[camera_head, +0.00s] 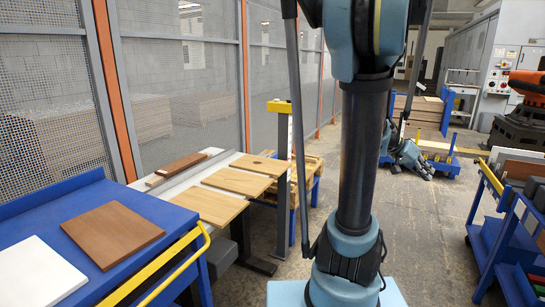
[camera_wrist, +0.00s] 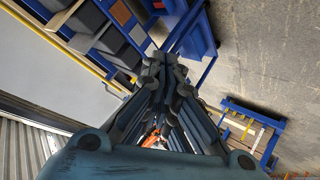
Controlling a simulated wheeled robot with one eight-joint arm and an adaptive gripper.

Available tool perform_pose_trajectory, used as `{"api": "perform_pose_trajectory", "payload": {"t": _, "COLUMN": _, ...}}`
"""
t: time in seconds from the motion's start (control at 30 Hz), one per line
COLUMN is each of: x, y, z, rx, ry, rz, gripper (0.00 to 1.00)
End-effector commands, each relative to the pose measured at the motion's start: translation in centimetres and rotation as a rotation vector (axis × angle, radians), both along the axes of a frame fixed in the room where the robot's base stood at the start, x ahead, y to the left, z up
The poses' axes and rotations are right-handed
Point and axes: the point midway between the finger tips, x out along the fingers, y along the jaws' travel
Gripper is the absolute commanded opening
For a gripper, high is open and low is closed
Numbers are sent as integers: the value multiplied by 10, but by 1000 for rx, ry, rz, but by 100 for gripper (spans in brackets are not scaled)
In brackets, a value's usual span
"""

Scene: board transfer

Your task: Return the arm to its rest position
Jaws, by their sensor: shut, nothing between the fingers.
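My gripper (camera_wrist: 163,75) fills the middle of the wrist view. Its dark fingers are shut with nothing held between them, and they touch no board. In the head view my arm stands upright in the middle of the picture, with a thick dark link above a teal joint. A teal and dark part beyond it, right of the link, looks like my wrist end; its fingers are not clear there. A brown board (camera_head: 113,234) and a white board (camera_head: 37,273) lie flat on the blue cart (camera_head: 150,210) at the left.
A table with light wooden boards (camera_head: 237,181) and a darker board (camera_head: 181,163) stands left of my arm. A blue trolley (camera_head: 481,205) is at the right. An orange machine (camera_head: 527,84) stands behind it. A mesh fence (camera_head: 175,60) runs along the left. Floor (camera_head: 430,230) is clear between.

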Motion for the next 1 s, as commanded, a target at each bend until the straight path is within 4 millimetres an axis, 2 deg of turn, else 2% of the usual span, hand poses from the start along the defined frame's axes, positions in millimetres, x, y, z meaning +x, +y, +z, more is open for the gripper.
{"api": "perform_pose_trajectory", "payload": {"t": 0.03, "x": -2, "y": 19, "z": -5, "rx": 37, "ry": 14, "rz": 41, "gripper": 0}}
{"api": "perform_pose_trajectory", "payload": {"t": 0.37, "x": -19, "y": 135, "z": -43, "rx": 292, "ry": 122, "rz": 339, "gripper": 0}}
{"api": "perform_pose_trajectory", "payload": {"t": 0.7, "x": -59, "y": 251, "z": -85, "rx": 532, "ry": 235, "rz": 700, "gripper": 0}}
{"api": "perform_pose_trajectory", "payload": {"t": 0.9, "x": -88, "y": 309, "z": -107, "rx": 653, "ry": 290, "rz": 915, "gripper": 0}}
{"api": "perform_pose_trajectory", "payload": {"t": 1.0, "x": -100, "y": 330, "z": -114, "rx": 695, "ry": 308, "rz": 997, "gripper": 0}}
